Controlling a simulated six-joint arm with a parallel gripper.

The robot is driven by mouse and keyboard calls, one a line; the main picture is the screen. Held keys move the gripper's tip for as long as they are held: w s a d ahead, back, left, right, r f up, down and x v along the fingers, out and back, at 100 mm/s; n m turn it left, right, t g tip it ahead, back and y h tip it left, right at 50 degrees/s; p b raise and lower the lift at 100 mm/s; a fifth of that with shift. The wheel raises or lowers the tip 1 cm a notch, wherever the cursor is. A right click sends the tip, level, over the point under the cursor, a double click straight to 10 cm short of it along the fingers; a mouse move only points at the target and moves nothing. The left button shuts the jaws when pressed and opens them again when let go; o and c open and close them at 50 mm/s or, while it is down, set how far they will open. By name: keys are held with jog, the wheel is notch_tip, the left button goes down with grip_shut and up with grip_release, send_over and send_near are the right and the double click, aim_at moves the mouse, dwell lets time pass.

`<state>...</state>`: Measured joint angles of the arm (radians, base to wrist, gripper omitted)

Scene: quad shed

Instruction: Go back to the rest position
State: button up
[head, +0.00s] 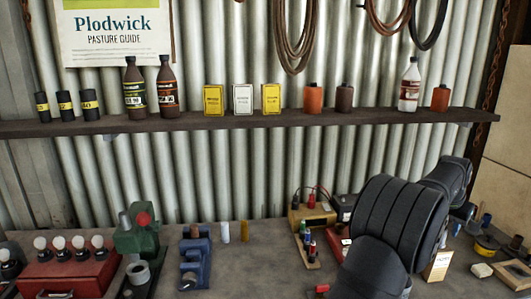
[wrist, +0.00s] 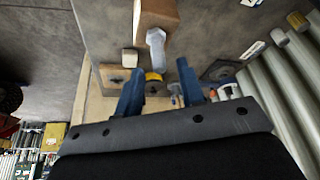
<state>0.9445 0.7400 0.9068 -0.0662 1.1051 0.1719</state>
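My gripper (wrist: 160,68) shows in the wrist view as two blue fingers standing apart, with nothing held between them. In the head view my dark arm reaches over the right part of the bench, and the fingers cannot be made out there. The workbench (head: 255,272) lies below. Beyond the fingers in the wrist view are a yellow-rimmed roll (wrist: 153,77), a pale block (wrist: 129,58) and a bolt-like part (wrist: 156,40) by a wooden block (wrist: 157,14).
A red box with white bulbs (head: 70,275), a green device (head: 137,242) and a blue vise-like tool (head: 195,258) stand at left. A battery-like box (head: 311,215) is near my arm. A shelf (head: 200,124) of bottles and boxes runs behind. The bench's middle is fairly clear.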

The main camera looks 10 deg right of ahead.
jog(key=v, duration=0.9)
jog(key=x, duration=1.2)
jog(key=r, duration=0.3)
jog(key=s+r, duration=0.1)
jog(key=r, duration=0.1)
jog(key=shift+r, duration=0.1)
jog(key=s+r, duration=0.6)
jog(key=s, duration=0.4)
jog(key=w+d+f, duration=0.2)
jog(key=w+f, duration=0.4)
jog(key=w, duration=0.4)
jog(key=w+d+f, duration=0.2)
jog(key=w+f, duration=0.5)
jog(key=w, duration=0.3)
jog(key=f, duration=0.5)
jog(key=w+f, duration=0.1)
jog(key=f, duration=0.2)
jog(key=shift+a+f, duration=0.1)
jog(key=shift+f, duration=0.05)
